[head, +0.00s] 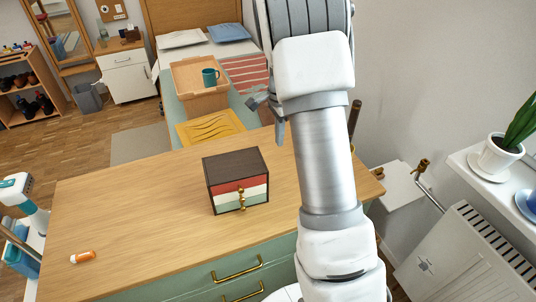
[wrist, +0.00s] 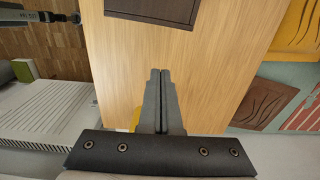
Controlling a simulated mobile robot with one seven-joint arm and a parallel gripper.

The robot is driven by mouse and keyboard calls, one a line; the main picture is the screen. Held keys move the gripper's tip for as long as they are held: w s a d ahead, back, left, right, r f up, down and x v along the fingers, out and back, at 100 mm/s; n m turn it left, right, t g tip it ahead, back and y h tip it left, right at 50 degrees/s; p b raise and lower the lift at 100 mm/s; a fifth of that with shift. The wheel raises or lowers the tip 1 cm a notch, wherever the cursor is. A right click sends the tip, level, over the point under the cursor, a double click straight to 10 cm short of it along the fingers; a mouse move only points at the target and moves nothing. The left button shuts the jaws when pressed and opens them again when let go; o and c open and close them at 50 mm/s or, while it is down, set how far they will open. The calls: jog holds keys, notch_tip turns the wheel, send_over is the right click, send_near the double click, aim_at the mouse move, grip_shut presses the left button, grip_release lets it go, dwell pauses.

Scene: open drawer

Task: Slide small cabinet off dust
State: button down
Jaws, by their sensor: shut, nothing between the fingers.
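The small cabinet (head: 235,181) stands upright on the wooden top (head: 130,215) of a green dresser, right of its middle. It has a dark brown top and red, white and pale green drawer fronts with gold knobs, all closed. Part of its dark top (wrist: 153,8) shows at the upper edge of the wrist view. My gripper (wrist: 160,72) is shut and empty, with its fingers together over bare wood, apart from the cabinet in that picture. I cannot make out any dust; the area under the cabinet is hidden.
An orange bottle (head: 83,257) lies at the left of the dresser top. A bed with a tray (head: 192,101) and teal mug (head: 210,77) is behind. A radiator (head: 470,262) and plant (head: 505,145) are at right. The top left of the cabinet is clear.

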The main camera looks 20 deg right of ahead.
notch_tip(320, 180, down, 9)
jog(key=shift+s+f+b, duration=0.1)
jog(key=shift+f+b, duration=0.05)
jog(key=shift+b, duration=0.55)
jog(key=a, duration=0.3)
jog(key=shift+f, duration=0.2)
jog(key=shift+a, duration=0.5)
jog(key=a+p, duration=0.4)
jog(key=a, duration=1.9)
jog(key=shift+d, duration=0.15)
